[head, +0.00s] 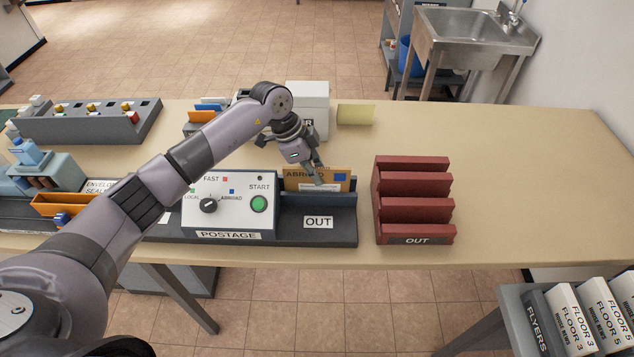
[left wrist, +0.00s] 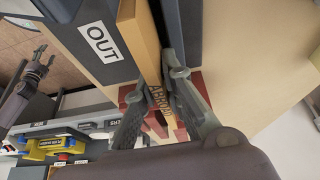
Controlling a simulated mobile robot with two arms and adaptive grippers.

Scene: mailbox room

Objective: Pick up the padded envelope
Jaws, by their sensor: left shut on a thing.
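The padded envelope (head: 302,175) is tan, marked ABROAD, with a blue patch at its right. It stands upright in the slot marked OUT (head: 318,222) at the right end of the postage machine (head: 226,205). My left gripper (head: 317,179) reaches down from above and is shut on its upper edge. In the left wrist view, the fingers (left wrist: 160,88) press on both sides of the envelope (left wrist: 140,50), and its lower part is hidden in the slot. My right gripper (left wrist: 38,68) shows small at the left of that view, away from the envelope; its jaw opening is unclear.
A dark red rack (head: 414,208) marked OUT stands just right of the machine. A white box (head: 312,98) and a yellowish block (head: 356,114) stand behind. A grey slotted unit (head: 90,122) is at the back left. The table's right side is clear.

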